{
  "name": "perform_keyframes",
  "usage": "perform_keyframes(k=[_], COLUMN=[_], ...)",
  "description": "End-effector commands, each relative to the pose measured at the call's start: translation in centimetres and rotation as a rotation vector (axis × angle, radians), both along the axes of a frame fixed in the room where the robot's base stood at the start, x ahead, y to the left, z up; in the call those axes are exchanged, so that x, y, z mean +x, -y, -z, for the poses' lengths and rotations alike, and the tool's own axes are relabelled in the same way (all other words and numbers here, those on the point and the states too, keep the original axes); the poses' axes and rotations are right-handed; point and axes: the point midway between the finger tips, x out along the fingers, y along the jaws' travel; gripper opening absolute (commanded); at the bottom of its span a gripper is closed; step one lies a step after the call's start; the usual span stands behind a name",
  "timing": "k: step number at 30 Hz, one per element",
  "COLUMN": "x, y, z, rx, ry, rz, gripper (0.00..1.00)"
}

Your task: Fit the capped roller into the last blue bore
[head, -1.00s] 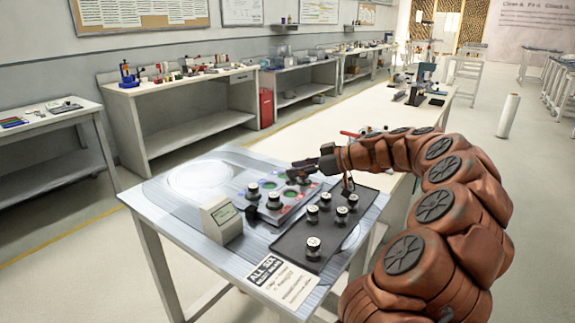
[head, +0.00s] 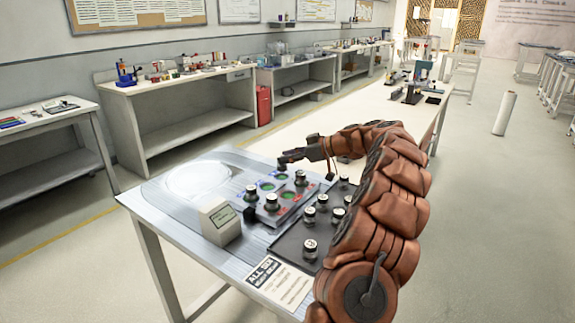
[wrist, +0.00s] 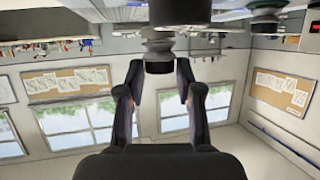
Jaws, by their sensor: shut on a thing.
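My gripper (head: 286,158) is shut on a small dark capped roller (head: 282,165), held above the back edge of the bore block (head: 262,219). In the wrist view the held roller (wrist: 158,62) sits between the two fingertips. The block has blue and red markings and several green-lit round bores, such as a green bore (head: 267,187). Capped rollers stand in it at the left (head: 251,193), front (head: 271,202) and right (head: 301,178). The held roller looks apart from the block, but its exact height is hard to tell.
A dark tray (head: 285,246) with several capped rollers, such as a front roller (head: 310,248), lies right of the block, partly behind my arm. A beige display box (head: 220,221) stands at the front left. A printed card (head: 272,282) lies at the table's front edge.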

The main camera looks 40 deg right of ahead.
Motion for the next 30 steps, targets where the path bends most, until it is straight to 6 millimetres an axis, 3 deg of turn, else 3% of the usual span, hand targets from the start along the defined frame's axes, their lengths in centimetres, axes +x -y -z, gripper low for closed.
perform_keyframes(k=[12, 22, 30], x=[1.0, 0.9, 0.9], y=[0.5, 0.5, 0.4], z=[0.1, 3.3, 3.6], rx=[-0.001, 0.001, -0.002], ry=[0.001, -0.001, 0.002], rz=[0.001, 0.003, 0.001], gripper=[0.0, 0.0, 0.0])
